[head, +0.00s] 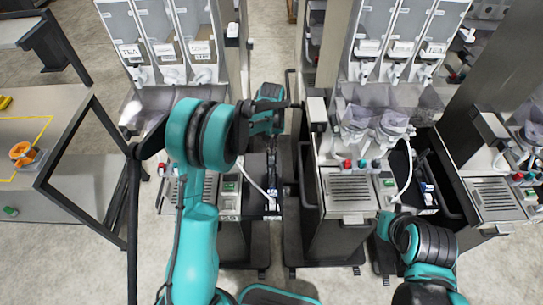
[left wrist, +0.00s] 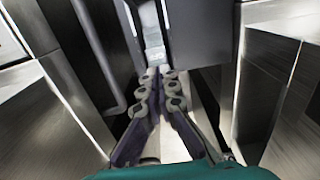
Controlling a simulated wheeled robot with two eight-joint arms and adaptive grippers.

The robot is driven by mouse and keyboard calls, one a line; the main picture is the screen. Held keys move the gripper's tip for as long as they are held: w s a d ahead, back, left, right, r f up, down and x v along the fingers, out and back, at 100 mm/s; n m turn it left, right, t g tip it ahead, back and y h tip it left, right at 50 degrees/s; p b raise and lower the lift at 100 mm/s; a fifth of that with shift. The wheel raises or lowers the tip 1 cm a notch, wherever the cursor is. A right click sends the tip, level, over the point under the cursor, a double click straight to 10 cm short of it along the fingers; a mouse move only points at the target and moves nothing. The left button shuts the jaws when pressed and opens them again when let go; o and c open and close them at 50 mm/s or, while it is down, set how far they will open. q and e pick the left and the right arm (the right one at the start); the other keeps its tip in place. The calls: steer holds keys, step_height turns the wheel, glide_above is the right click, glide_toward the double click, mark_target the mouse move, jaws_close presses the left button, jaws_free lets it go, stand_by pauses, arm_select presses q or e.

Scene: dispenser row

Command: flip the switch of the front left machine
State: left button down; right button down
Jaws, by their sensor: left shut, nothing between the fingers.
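The front left machine (head: 203,187) stands left of centre in the head view, with a grated tray and a dark side panel. A pale switch-like part (left wrist: 154,46) shows just beyond the fingertips in the left wrist view. My left gripper (head: 271,178) points down in front of the panel, close above the switch. Its fingers (left wrist: 163,74) are together with nothing between them. I cannot tell whether they touch the switch. My right arm is at the lower right; its fingers are not visible.
A second machine (head: 348,190) with cups and coloured buttons stands to the right, across a narrow gap. Another machine (head: 490,195) is at the far right. A metal table (head: 50,140) stands at the left. Floor is free in front of the table.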

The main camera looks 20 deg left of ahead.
arm_select(q)
steer(key=shift+f, duration=0.3)
steer(key=shift+r, duration=0.15)
steer(key=shift+r+p, duration=1.8)
steer(key=shift+r, duration=1.65)
